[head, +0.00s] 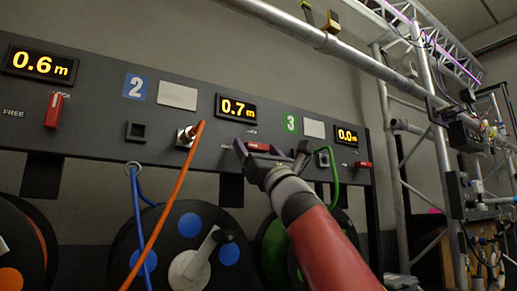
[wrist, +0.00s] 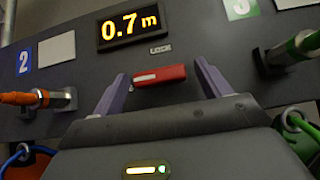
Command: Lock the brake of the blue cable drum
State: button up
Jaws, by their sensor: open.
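The blue cable drum (head: 188,222), with blue discs and a crank, hangs below the dark panel under the blue "2" sign (head: 136,87). Its display (head: 237,107) reads 0.7 m. Its red brake lever (head: 257,146) lies about horizontal below that display, off the LOCK mark above it. In the wrist view the lever (wrist: 159,75) shows a pale stripe and sits between my fingertips. My gripper (head: 272,153) is open, with one finger to each side of the lever. I cannot tell whether either finger touches it.
An orange cable plug (head: 187,136) sits in a socket left of the lever; its cable hangs across the blue drum. A green cable (head: 335,168) is plugged in to the right. Another red lever (head: 54,110) at left stands upright. A metal truss (head: 430,130) stands at right.

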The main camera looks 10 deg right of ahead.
jog(key=c, duration=1)
